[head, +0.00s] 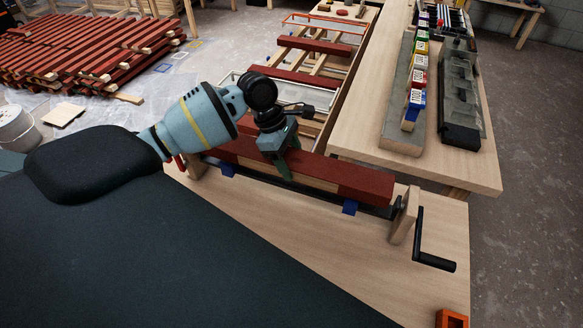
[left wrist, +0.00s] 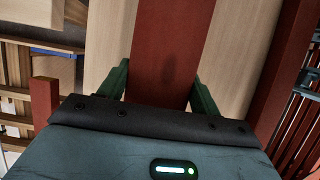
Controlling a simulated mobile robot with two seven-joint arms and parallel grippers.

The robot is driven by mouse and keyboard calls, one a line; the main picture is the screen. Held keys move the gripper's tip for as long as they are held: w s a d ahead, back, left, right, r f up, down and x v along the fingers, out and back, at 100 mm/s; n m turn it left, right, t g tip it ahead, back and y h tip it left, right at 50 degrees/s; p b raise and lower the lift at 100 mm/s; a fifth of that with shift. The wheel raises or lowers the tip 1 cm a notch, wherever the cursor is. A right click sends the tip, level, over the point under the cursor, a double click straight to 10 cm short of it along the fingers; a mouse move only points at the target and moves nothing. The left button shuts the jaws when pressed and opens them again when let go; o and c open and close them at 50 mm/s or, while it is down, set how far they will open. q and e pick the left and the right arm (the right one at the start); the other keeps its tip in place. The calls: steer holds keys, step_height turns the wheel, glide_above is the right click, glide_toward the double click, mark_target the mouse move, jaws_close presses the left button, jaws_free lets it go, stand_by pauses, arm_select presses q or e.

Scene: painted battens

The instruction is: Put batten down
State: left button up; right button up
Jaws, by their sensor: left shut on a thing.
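My left gripper (head: 283,162) is shut on a red-painted batten (head: 352,178). The batten lies level along a crank fixture, close over two blue pads (head: 350,207); I cannot tell whether it touches them. Its near side shows a bare wood strip. In the left wrist view the batten (left wrist: 172,45) runs up the picture between the two green fingers (left wrist: 160,90). The fixture has a black crank handle (head: 433,262) and a wooden end block (head: 403,215). My right gripper is not in view.
A pale bench (head: 352,140) behind carries a row of coloured blocks (head: 417,82) and a black rack (head: 460,100). More red battens lie on a frame (head: 315,46) and in a stack (head: 85,45). A white bucket (head: 18,130) stands left. An orange box (head: 452,319) sits front right.

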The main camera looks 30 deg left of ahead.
arm_select(q)
step_height(320, 180, down, 4)
steer(key=shift+r, duration=0.25)
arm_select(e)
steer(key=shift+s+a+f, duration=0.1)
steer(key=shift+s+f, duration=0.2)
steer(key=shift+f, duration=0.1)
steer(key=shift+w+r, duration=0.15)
arm_select(q)
steer(key=o, duration=1.6)
steer(key=shift+f, duration=0.15)
steer(key=shift+c, duration=0.2)
